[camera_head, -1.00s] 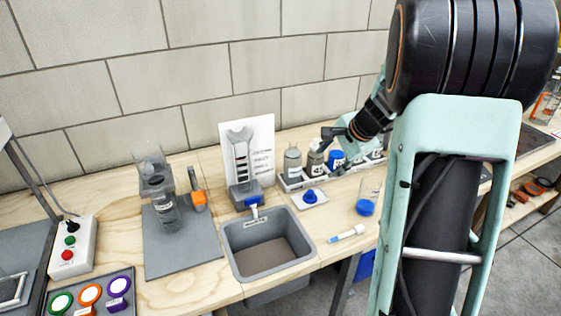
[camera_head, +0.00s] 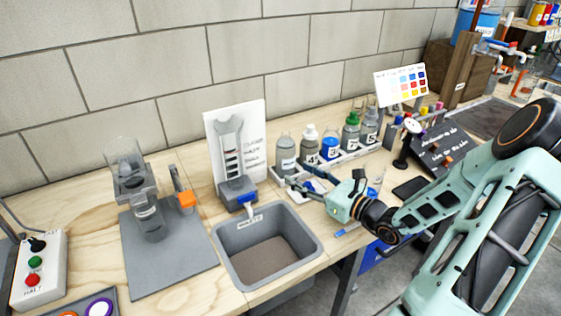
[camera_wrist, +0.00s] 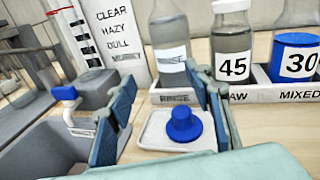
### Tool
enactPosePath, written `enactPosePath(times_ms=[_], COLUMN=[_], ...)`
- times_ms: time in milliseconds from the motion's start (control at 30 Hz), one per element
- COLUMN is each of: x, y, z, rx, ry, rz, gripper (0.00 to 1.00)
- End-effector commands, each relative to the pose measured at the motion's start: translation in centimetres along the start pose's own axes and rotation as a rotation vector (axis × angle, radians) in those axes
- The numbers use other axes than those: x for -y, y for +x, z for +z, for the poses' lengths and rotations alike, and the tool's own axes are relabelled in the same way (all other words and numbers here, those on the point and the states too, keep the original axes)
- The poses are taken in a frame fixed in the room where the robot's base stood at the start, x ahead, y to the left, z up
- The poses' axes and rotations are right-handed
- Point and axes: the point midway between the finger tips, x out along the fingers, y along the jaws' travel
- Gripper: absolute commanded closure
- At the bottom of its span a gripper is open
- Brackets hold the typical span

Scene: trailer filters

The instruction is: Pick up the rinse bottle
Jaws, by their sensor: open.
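The rinse bottle (camera_head: 285,155) is a clear bottle of greyish liquid, upright at the left end of a white bottle rack (camera_head: 345,158). In the wrist view the rinse bottle (camera_wrist: 170,42) stands behind a rack label reading RINSE, its top cut off by the frame. My gripper (camera_head: 291,186) is low over the bench, in front of the bottle. In the wrist view my gripper (camera_wrist: 160,78) has its two blue fingers spread, with the bottle beyond and between the tips. Nothing is held.
A blue-knobbed piece on a white dish (camera_wrist: 158,139) lies between and below the fingers. Bottle 45 (camera_wrist: 231,45) and bottle 30 (camera_wrist: 293,55) stand right of the rinse bottle. A grey sink (camera_head: 265,245) and a tap (camera_head: 238,190) are to the left.

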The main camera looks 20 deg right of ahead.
Motion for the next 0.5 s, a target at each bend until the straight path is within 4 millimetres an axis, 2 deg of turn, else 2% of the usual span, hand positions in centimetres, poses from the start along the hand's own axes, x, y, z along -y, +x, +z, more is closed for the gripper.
enactPosePath(times_ms=[167, 500], x=[1.5, 1.8], y=[-0.3, 3.5], z=[0.3, 0.7], rx=[0.055, 0.057], ry=[0.058, 0.059], rz=[-0.068, -0.067], gripper=[0.53, 0.53])
